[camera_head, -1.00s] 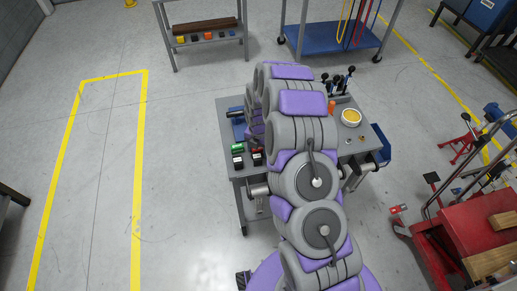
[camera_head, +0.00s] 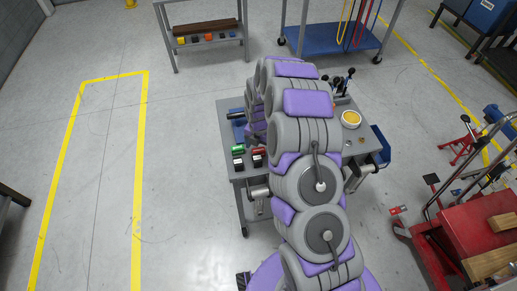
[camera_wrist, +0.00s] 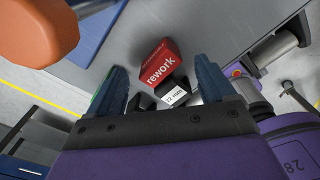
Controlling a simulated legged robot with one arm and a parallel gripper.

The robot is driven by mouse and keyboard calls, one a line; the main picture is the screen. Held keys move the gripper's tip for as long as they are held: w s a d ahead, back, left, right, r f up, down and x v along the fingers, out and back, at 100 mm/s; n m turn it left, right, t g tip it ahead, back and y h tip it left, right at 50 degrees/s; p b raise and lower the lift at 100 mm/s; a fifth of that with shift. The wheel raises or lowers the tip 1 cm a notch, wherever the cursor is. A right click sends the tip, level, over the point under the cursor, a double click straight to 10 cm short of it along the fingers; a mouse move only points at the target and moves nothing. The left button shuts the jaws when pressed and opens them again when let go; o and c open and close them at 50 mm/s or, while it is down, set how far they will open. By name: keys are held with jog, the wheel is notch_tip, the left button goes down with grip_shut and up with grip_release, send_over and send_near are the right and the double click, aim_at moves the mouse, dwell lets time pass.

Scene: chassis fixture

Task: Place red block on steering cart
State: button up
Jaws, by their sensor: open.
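The red block (camera_wrist: 155,68), with white "rework" lettering, lies between the fingers of my open gripper (camera_wrist: 160,67) in the wrist view. A gap shows on each side of it. A black part with a white label (camera_wrist: 175,93) sits at its near end, partly hidden by my gripper. In the head view the red block (camera_head: 259,151) is on the grey wheeled cart (camera_head: 227,108), right of a green block (camera_head: 238,150). My gripper is hidden behind my arm there. I cannot tell which cart is the steering cart.
The grey cart also carries levers (camera_head: 343,82), a yellow-filled bowl (camera_head: 351,119) and a blue item (camera_head: 237,127). A large orange thing (camera_wrist: 38,30) is close in the wrist view. A bench with coloured blocks (camera_head: 208,38) stands behind. Left floor is open.

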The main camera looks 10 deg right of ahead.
aim_at(259, 149)
jog(key=s+a+r+m+p, duration=0.1)
jog(key=s+r+m, duration=0.2)
jog(key=r, duration=0.6)
jog(key=s+a+r+m+p, duration=0.1)
jog(key=s+r+m, duration=0.15)
jog(key=r, duration=0.65)
jog(key=s+r+m, duration=0.4)
jog(key=s+m, duration=0.3)
jog(key=s, duration=0.4)
jog(key=s+d+r+m+g, duration=0.1)
jog(key=s+r+m, duration=0.4)
jog(key=s+m, duration=0.3)
jog(key=s+d+r+m, duration=0.1)
jog(key=s+r+m, duration=0.3)
jog(key=s, duration=1.2)
jog(key=m, duration=0.4)
jog(key=shift+r+g, duration=0.25)
jog(key=shift+g, duration=0.05)
